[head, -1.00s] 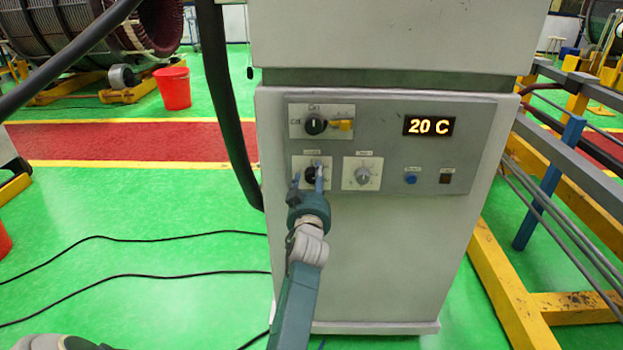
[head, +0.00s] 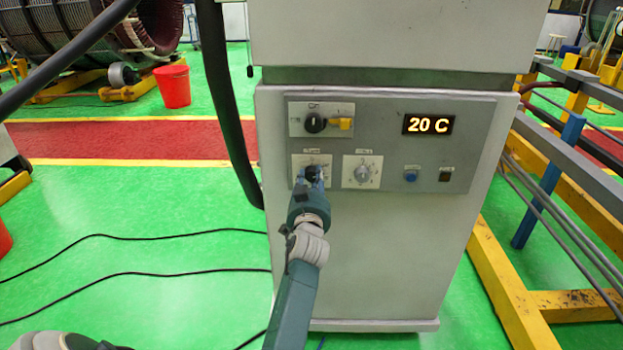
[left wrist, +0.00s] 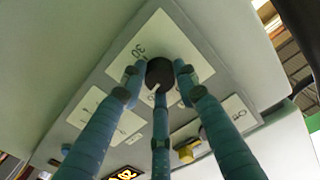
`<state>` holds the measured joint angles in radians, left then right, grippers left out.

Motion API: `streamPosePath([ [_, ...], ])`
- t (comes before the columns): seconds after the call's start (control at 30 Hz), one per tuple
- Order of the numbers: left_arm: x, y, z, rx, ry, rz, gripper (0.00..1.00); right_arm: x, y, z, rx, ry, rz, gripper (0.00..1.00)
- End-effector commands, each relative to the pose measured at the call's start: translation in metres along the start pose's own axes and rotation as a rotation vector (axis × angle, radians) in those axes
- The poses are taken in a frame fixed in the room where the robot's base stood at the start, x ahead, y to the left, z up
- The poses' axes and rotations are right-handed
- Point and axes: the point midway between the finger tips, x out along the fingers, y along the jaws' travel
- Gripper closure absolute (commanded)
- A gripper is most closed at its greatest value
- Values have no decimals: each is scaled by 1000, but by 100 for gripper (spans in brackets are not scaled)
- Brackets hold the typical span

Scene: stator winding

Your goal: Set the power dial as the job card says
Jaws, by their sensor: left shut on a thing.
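A black dial (head: 311,170) sits on a white plate at the lower left of the grey control panel; its printed name is too small to read. My left gripper (head: 312,178) is shut on this dial from the front, its fingers hiding most of it. In the left wrist view the fingers (left wrist: 160,80) surround the black dial (left wrist: 160,72), which has a white pointer mark. A "30" is printed on its plate. A second, grey dial (head: 362,172) is just to the right, untouched. No job card shows. My right gripper is not in view.
Above is a black switch (head: 315,123) with a yellow piece (head: 340,124) beside it. The display (head: 429,125) reads "20 C". A blue button (head: 411,175) and a dark square (head: 446,176) are to the right. A thick black hose (head: 228,110) hangs left of the cabinet.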

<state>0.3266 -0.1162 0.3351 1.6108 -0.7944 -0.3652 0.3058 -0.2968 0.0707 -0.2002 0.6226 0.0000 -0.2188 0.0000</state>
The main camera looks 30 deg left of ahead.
Motion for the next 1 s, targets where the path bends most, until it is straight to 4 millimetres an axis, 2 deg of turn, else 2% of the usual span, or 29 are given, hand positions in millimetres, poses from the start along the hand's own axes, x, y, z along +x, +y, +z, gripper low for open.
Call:
streamPosePath([
  [0.5,1,-2,-5,474,7,-4,96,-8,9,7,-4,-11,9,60],
  [0.8,1,-3,-5,654,7,-6,96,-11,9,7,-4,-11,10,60],
  [1.0,1,-2,-6,714,9,-6,96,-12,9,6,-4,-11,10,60],
])
